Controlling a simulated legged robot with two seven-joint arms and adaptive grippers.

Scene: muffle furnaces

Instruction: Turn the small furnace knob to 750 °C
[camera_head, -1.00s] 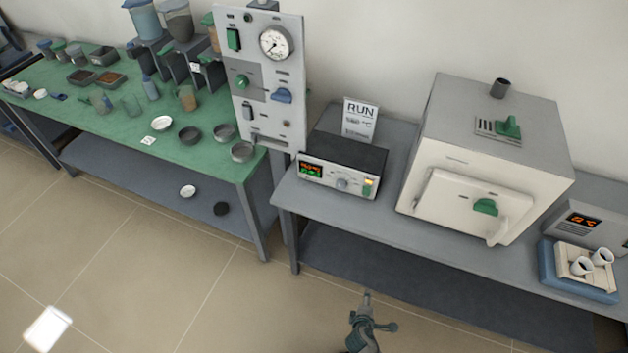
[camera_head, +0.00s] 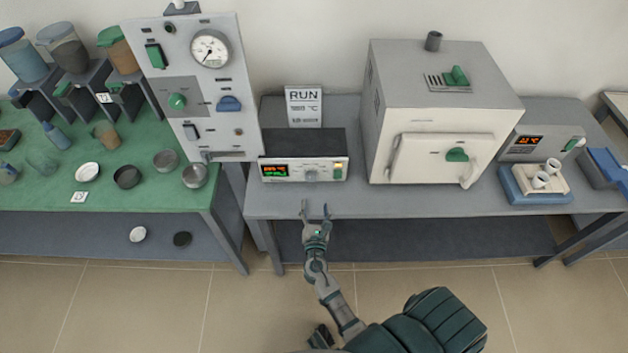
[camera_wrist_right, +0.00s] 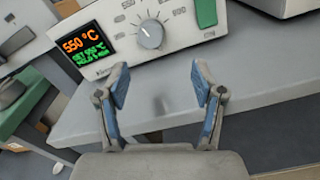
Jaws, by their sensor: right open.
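The small furnace controller (camera_head: 303,169) is a low box with a dark top and light front, on the grey bench. Its round grey knob (camera_wrist_right: 151,35) sits between the display and a green switch in the right wrist view. The display (camera_wrist_right: 84,43) reads 550 °C in orange, with smaller green lines below that are hard to read. My left gripper is not clearly seen.
A RUN card (camera_head: 304,106) stands behind the controller. The white furnace (camera_head: 440,110) is to the right, with a tray of crucibles (camera_head: 566,198) beyond. A tall gauge panel (camera_head: 190,90) stands to the left.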

